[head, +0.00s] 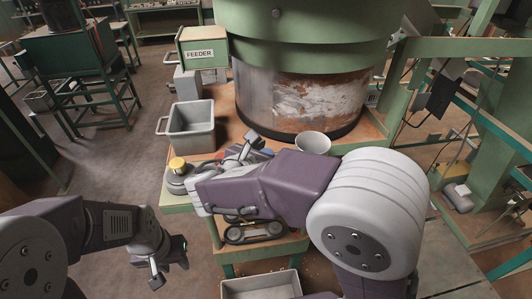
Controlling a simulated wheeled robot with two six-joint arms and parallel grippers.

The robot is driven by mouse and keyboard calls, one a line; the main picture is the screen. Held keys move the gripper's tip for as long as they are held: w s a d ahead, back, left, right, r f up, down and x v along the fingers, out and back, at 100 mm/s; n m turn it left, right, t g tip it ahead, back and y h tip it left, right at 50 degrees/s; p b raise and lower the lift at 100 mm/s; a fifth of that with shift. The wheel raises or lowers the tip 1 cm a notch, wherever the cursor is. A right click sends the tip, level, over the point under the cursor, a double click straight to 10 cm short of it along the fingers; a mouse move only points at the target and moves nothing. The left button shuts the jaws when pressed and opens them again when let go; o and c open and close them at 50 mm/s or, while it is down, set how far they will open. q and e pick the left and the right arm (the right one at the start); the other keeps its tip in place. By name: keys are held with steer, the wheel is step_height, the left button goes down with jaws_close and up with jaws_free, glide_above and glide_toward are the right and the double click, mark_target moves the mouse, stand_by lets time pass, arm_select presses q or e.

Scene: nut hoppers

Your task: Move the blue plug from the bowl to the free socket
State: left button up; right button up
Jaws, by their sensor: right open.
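A white bowl (313,142) stands on the bench at the foot of the big drum, right of my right gripper. Its inside is only partly visible and I make out no plug in it. A small blue patch (268,152) shows just behind my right arm; I cannot tell whether it is the plug. My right gripper (246,145) is open above the bench, left of the bowl. No socket can be made out; my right arm covers much of the bench front. My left gripper (168,270) hangs low at the left, away from the bench; its jaws are unclear.
A grey bin (190,128) stands on the bench at left, below the FEEDER box (201,53). A yellow-topped button (178,164) is at the bench's left edge. The large green-banded drum (300,95) blocks the back. A grey tray (260,287) sits low in front.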

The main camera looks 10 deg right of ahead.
steer(key=b+v, duration=0.1)
steer(key=v, duration=1.1)
